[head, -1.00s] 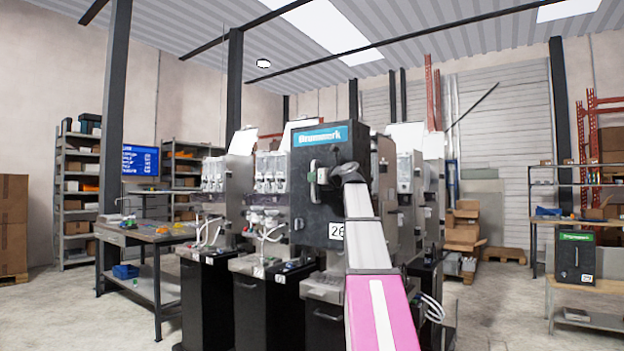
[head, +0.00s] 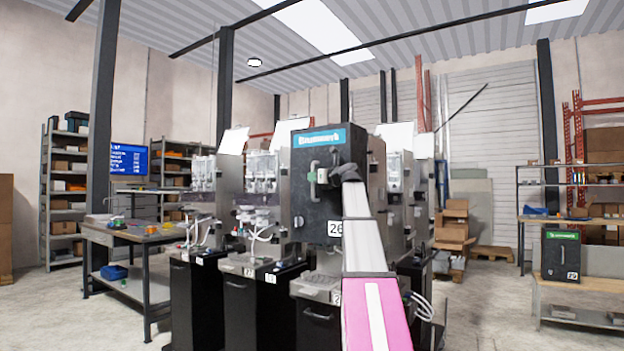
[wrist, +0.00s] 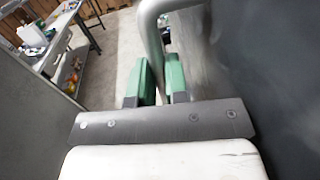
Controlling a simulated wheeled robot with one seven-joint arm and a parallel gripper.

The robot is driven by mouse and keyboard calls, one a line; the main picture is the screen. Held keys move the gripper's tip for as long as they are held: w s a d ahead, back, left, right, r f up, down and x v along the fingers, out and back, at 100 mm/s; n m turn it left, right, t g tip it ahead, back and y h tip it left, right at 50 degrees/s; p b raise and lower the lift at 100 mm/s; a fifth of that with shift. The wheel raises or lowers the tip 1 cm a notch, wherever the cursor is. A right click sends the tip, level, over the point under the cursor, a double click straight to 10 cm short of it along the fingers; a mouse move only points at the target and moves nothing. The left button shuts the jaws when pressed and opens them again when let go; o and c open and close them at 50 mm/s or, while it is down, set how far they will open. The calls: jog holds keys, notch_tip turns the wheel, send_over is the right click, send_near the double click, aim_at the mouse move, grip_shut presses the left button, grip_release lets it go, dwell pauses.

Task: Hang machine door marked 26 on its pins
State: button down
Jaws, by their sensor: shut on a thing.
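The door marked 26 (head: 330,215) is a black panel with a blue label strip on top and a white number plate low down. It is upright in front of a machine in the dispenser row. My gripper (head: 318,176) is shut on the door's grey bar handle (head: 312,165). In the wrist view the handle (wrist: 150,35) passes between the green fingers of my gripper (wrist: 161,80), and the door's dark face (wrist: 285,60) fills the right side. The pins are hidden, and I cannot tell whether the door touches the machine.
Neighbouring machines (head: 262,175) stand close on the left, and others stand behind. A workbench (head: 120,235) is at the left. Another black door (head: 561,262) with a green label stands on a low bench (head: 590,283) at the right. The floor between is clear.

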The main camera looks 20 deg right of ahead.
jog(key=shift+w+d, duration=0.95)
jog(key=shift+d, duration=0.25)
jog(key=shift+r, duration=0.1)
jog(key=shift+f, duration=1.15)
dwell(0.5)
jog(key=shift+w+d+f, duration=0.1)
jog(key=shift+w+d, duration=0.1)
jog(key=shift+d, duration=0.1)
dwell(0.7)
jog(key=c, duration=1.1)
grip_release()
jog(key=shift+o, duration=0.2)
jog(key=shift+f, duration=0.1)
jog(key=shift+s, duration=0.15)
jog(key=v, duration=1)
jog(key=shift+s, duration=0.3)
